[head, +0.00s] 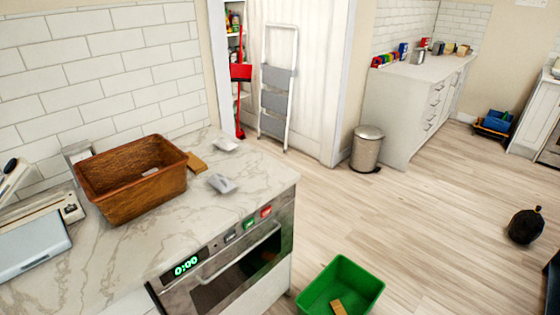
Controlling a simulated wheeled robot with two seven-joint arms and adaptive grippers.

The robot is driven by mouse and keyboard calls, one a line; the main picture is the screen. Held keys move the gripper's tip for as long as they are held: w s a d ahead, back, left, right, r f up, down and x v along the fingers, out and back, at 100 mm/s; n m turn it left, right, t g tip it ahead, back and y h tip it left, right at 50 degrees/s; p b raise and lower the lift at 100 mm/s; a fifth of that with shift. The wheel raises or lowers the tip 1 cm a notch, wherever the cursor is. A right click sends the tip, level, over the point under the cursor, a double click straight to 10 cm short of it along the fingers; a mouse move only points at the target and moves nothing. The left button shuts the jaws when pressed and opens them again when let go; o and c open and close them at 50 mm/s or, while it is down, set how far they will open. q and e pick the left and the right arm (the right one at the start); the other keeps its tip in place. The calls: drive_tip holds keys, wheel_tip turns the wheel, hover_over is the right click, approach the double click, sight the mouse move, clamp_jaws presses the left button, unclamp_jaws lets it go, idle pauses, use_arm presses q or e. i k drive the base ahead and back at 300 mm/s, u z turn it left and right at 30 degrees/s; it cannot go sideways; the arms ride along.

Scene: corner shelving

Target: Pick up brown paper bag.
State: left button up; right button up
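I cannot pick out a brown paper bag for certain. A small flat tan-brown item (196,162) lies on the marble counter, just right of a brown box. Another small tan-brown piece (338,307) lies inside the green bin on the floor, cut by the bottom edge of the view. Both are too small to identify. The open brown box (135,190) stands on the counter and holds a small pale item. Neither of my grippers is in view.
Two small grey-white items lie on the marble counter (120,255), above an oven (235,260). The green bin (315,290) stands on the floor. A metal trash can (367,150), a step ladder (278,90) and a dark sack (525,226) are farther off. The middle floor is clear.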

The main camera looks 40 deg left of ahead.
sight(194, 163)
drive_tip(key=z, duration=0.6)
drive_tip(key=i, duration=1.3)
drive_tip(key=u, duration=3.45)
drive_tip(key=i, duration=0.1)
drive_tip(key=u, duration=0.25)
